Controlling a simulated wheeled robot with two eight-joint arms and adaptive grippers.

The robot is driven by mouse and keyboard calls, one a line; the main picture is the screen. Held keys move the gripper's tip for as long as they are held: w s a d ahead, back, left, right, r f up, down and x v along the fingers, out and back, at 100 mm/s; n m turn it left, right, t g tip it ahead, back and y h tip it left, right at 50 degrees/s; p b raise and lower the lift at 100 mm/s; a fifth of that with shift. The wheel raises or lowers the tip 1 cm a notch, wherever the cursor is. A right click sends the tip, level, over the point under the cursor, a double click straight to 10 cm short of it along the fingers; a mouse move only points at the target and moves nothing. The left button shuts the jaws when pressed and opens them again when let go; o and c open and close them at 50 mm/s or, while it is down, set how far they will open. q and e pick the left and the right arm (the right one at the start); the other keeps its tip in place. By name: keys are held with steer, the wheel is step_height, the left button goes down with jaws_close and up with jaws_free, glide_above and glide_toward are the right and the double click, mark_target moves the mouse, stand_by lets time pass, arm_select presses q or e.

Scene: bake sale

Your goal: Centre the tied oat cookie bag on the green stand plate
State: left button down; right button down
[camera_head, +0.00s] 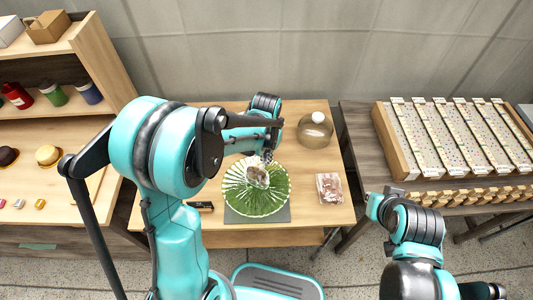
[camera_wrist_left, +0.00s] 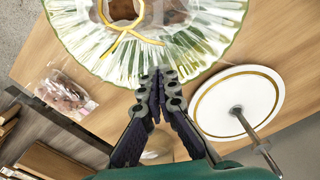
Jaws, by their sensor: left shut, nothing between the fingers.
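The green stand plate (camera_head: 277,204), fluted with a pale pattern, stands on a grey mat on the wooden table. The tied oat cookie bag (camera_head: 257,176), clear with brown contents, lies on the plate, a little toward its far side in the head view. Its yellow tie and brown cookies show at the top of the left wrist view (camera_wrist_left: 128,14), cut by the frame edge. My left gripper (camera_head: 266,157) is shut and empty, beside the bag at the plate's far side. Its closed fingertips (camera_wrist_left: 161,76) overlap the plate's rim in the wrist view. My right gripper's fingers do not show.
A white gold-ringed plate with a metal rod (camera_wrist_left: 215,103) stands close to the left gripper. A black item (camera_head: 203,206) lies left.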

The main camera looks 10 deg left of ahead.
mark_target(259, 173)
arm_select(q)
steer(key=s, duration=0.2)
steer(key=s+f, duration=0.1)
steer(key=shift+a+b, duration=0.3)
steer(key=shift+b, duration=0.1)
steer(key=shift+s, duration=0.4)
steer(key=shift+s+a, duration=0.1)
steer(key=shift+s+a, duration=0.2)
steer(key=shift+s, duration=0.8)
steer(key=shift+w, duration=0.2)
